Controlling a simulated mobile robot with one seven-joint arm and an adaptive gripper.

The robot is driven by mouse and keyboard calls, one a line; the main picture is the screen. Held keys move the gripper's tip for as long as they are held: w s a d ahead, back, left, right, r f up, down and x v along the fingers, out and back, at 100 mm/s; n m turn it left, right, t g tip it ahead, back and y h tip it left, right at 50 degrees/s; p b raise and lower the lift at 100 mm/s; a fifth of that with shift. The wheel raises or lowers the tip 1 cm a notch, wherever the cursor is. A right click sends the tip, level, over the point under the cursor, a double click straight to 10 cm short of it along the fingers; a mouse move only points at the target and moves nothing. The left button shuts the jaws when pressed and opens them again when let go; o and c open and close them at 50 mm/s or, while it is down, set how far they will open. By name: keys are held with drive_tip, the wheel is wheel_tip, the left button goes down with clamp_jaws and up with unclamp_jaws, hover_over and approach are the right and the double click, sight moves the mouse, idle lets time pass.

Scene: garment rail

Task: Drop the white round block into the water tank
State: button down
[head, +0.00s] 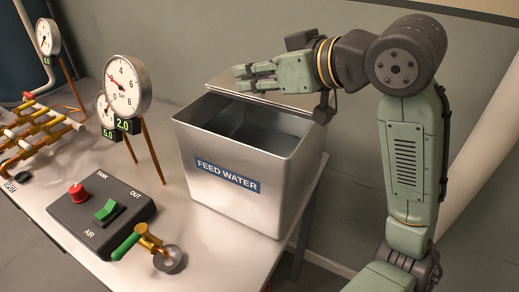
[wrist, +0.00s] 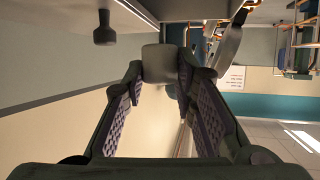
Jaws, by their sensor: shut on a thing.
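My gripper (head: 244,77) is held level above the back of the open water tank (head: 232,182), a metal box marked FEED WATER, with its fingers pointing left. In the wrist view the fingertips (wrist: 162,78) close on a pale, round-edged block (wrist: 160,62), which I take for the white round block. The block cannot be made out in the head view. The flat metal lid (head: 290,100) lies tilted across the back of the tank, just below my gripper. Dark water or shadow shows inside; the bottom is hidden.
A control box (head: 120,217) with a red knob and green switch sits left of the tank. A brass valve (head: 150,240) with a green handle stands in front. Gauges (head: 126,88) on copper pipes and a pipe rack (head: 35,130) stand left. A wall is behind.

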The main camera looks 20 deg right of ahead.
wheel_tip(320, 180, down, 5)
drive_tip(key=b, duration=0.3)
drive_tip(key=shift+f+b, duration=0.15)
drive_tip(key=shift+b, duration=0.2)
drive_tip(key=c, duration=1.2)
unclamp_jaws()
drive_tip(key=v, duration=1.1)
drive_tip(key=shift+s+d+r, duration=0.2)
drive_tip(key=shift+s+r, duration=0.05)
drive_tip(key=shift+s, duration=0.2)
